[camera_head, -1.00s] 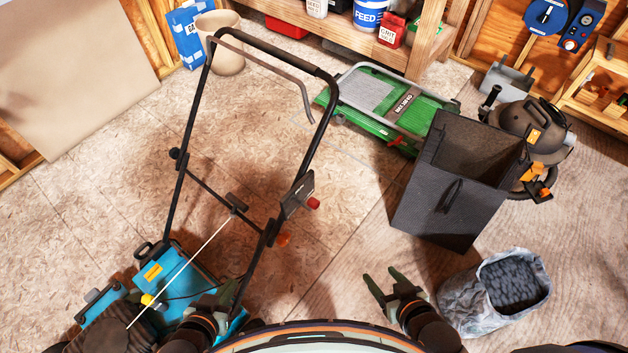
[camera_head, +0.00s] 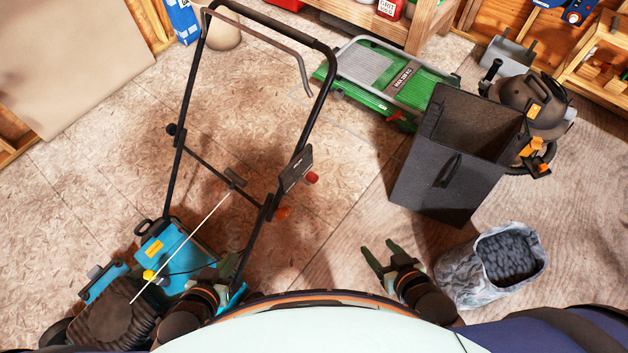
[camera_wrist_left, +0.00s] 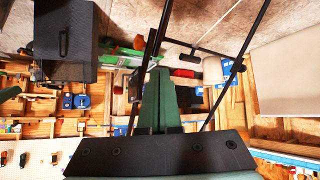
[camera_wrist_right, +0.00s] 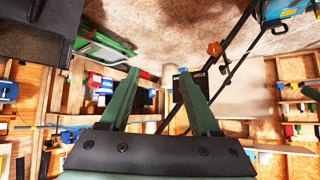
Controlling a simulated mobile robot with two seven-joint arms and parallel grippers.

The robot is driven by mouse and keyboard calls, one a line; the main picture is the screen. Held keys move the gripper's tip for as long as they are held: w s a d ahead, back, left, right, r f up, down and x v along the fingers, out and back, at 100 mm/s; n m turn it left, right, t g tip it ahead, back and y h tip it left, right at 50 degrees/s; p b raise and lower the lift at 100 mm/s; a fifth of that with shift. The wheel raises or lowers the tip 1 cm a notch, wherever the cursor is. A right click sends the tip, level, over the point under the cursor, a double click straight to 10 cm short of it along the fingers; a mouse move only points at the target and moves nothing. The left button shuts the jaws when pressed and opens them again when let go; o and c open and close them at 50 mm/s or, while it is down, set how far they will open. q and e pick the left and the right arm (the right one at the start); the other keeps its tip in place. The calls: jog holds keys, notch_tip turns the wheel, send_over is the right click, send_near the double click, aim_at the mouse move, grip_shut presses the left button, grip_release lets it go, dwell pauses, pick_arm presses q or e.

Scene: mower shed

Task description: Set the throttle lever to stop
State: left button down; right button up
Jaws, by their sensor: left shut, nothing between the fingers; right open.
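The mower's black handle (camera_head: 186,115) rises from its blue deck (camera_head: 172,250). A dark panel (camera_head: 296,170) is on the handle's right bar, with a lever ending in a red knob (camera_head: 312,177). In the right wrist view the panel (camera_wrist_right: 199,76) shows the word STOP, and the red knob (camera_wrist_right: 147,75) shows between my fingers. I cannot tell the lever's setting. My left gripper (camera_head: 229,267) is shut and empty beside the handle's lower right bar. My right gripper (camera_head: 378,256) is open and empty, below and right of the panel, apart from it.
An orange knob (camera_head: 283,213) sits on the handle below the panel. A pull cord (camera_head: 195,239) runs from the handle to the engine. A black grass box (camera_head: 432,180) and a grey sack (camera_head: 468,275) stand at right. Bare floor (camera_head: 345,200) lies between panel and box.

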pick_arm(q)
jog(key=w+d+f+m+t+h+b, duration=0.1)
jog(key=w+f+b, duration=0.3)
jog(key=b, duration=0.6)
jog(key=w+d+f+t+b, duration=0.1)
jog(key=f+b, duration=0.5)
jog(key=b, duration=0.4)
pick_arm(e)
jog(key=n+t+y, duration=0.3)
jog(key=n+y, duration=0.1)
jog(key=y, duration=0.7)
send_near(317, 181)
jog(key=b+x, duration=0.2)
jog(key=x, duration=0.8)
pick_arm(q)
jog(key=w+r+m+t, duration=0.1)
jog(key=w+r+t, duration=0.1)
jog(key=r, duration=0.4)
jog(key=w+r+t+h, duration=0.1)
jog(key=w+r+t, duration=0.1)
jog(key=r, duration=0.4)
jog(key=shift+w+d+r+m+t+h, duration=0.15)
jog(key=shift+m+t+h, duration=0.2)
jog(key=shift+t, duration=0.55)
pick_arm(e)
jog(key=shift+w+a, duration=0.3)
jog(key=shift+a, duration=0.05)
grip_shut()
